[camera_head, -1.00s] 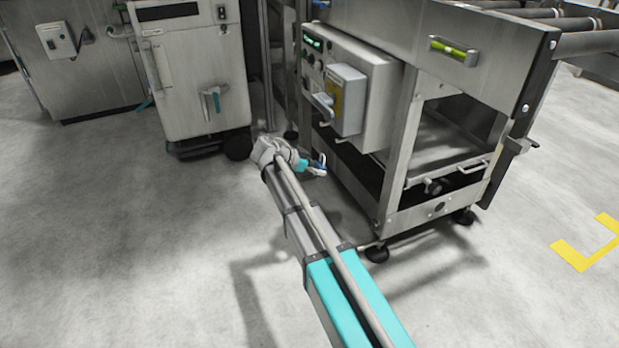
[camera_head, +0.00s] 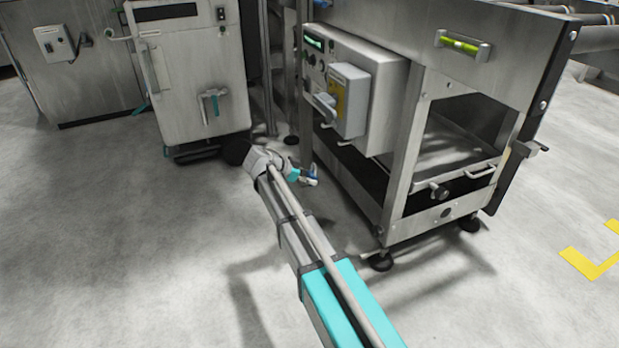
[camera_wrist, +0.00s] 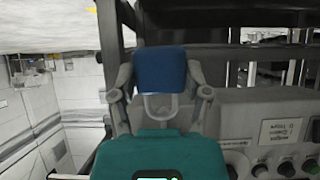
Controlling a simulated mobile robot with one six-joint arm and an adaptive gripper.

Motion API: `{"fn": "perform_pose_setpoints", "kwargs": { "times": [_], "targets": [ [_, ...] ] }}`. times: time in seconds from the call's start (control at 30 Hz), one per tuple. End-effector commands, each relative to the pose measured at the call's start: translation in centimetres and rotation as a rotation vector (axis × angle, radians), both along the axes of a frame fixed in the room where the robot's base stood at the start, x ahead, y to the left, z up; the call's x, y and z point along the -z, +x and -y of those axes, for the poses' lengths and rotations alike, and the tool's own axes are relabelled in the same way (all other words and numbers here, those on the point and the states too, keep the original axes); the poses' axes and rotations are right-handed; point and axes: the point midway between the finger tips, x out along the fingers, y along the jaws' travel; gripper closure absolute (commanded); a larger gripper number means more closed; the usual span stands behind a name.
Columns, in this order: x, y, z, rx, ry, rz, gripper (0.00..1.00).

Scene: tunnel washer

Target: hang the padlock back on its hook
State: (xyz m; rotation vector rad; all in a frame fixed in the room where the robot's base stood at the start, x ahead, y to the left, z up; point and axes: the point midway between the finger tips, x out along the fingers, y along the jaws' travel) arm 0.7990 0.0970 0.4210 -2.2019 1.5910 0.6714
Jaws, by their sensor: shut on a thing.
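The padlock has a blue body (camera_wrist: 160,68) and a pale shackle, and it sits between my gripper's fingers in the wrist view. My gripper (camera_wrist: 160,88) is shut on its sides, with one finger on each side. In the head view my gripper (camera_head: 308,178) is small and low, left of the steel machine frame, with a bit of blue at its tip. It is below and apart from the control box. Small curved hook-like bits (camera_head: 344,143) show under the control box; I cannot tell whether one is the padlock's hook.
The control box (camera_head: 352,100) with a switch housing stands on the machine frame (camera_head: 400,165). In the wrist view a panel with knobs and labels (camera_wrist: 285,130) appears upside down at right. A grey cabinet (camera_head: 190,75) stands behind at left. The floor (camera_head: 130,240) at left is clear.

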Motion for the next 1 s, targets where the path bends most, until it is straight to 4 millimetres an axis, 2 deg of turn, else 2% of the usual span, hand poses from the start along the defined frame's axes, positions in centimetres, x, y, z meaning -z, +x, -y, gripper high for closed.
{"fn": "perform_pose_setpoints", "kwargs": {
  "times": [1.0],
  "targets": [
    [0.0,1.2,3.9,0.004,0.0,0.0,0.9]
  ]
}}
